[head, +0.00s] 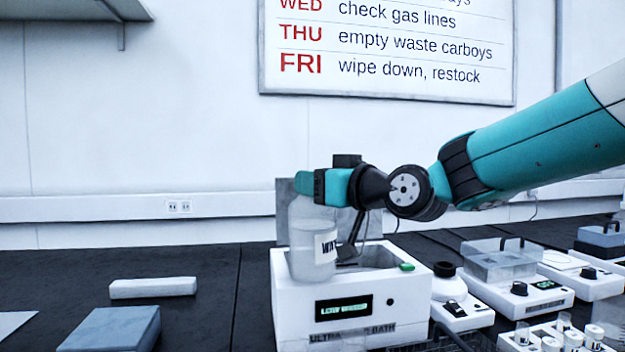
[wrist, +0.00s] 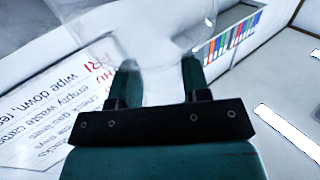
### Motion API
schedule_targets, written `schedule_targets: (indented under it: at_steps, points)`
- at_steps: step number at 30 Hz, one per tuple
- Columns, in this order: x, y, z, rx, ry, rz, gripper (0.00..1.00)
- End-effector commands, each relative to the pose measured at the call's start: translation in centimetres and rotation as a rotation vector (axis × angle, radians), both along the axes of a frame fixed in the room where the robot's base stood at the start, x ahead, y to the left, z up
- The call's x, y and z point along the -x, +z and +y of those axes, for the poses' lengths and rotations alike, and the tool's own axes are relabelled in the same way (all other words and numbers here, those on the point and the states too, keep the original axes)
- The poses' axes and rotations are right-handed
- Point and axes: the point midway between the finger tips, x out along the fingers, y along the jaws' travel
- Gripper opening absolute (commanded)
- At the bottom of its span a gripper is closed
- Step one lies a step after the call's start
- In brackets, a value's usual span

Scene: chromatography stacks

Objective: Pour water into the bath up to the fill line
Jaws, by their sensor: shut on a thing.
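A clear bottle (head: 308,224) with a "WAT…" label stands nearly upright in the head view, with cloudy liquid in its lower part. My gripper (head: 312,187) is shut on the bottle near its top. The wrist view shows the translucent bottle (wrist: 150,35) between the fingers of my gripper (wrist: 160,85). The white ultrasonic bath (head: 290,300) is below and behind the bottle, with its basin partly hidden by it. I cannot tell whether the bottle touches the rim. The water level and the fill line are not visible.
Vials (head: 565,335) stand at the lower right. A white block (head: 152,287) and a grey-blue box (head: 112,328) lie left, with clear bench between.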

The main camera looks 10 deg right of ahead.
Motion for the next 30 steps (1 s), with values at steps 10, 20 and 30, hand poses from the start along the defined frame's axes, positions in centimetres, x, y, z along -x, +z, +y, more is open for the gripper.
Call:
schedule_targets:
  at_steps: [10, 20, 30]
  points:
    - [-0.3, 0.6, -0.4, -0.035, 0.000, 0.028, 0.00]
    - [-1.0, 0.8, -1.1, -0.099, -0.002, 0.093, 0.00]
    - [-1.6, 0.9, -1.8, -0.165, -0.003, 0.158, 0.00]
